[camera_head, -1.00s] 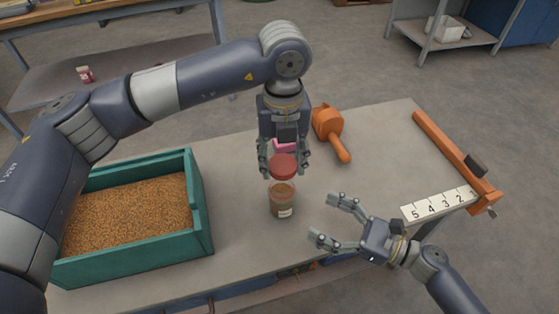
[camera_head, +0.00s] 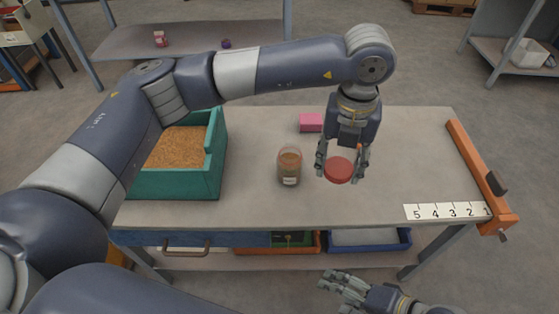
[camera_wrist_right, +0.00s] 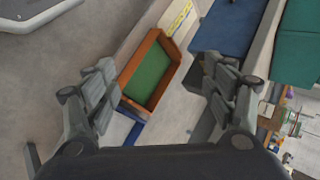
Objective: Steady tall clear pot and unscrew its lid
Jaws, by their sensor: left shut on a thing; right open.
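The tall clear pot (camera_head: 289,168) stands upright and without a lid on the table, with brown contents inside and a pale label. Its round red lid (camera_head: 338,170) is between the fingers of my left gripper (camera_head: 342,166), which is shut on it to the right of the pot and apart from it. My right gripper (camera_head: 325,283) is low in front of the table's front edge, away from the pot. In the right wrist view its two fingers (camera_wrist_right: 158,82) are spread with nothing between them.
A teal bin (camera_head: 218,155) of brown grain stands left of the pot. A pink block (camera_head: 311,122) lies behind. An orange bar (camera_head: 475,170) and number strip (camera_head: 447,211) are at the right. An orange-rimmed green tray (camera_head: 292,241) and blue tray (camera_head: 368,240) sit under the tabletop.

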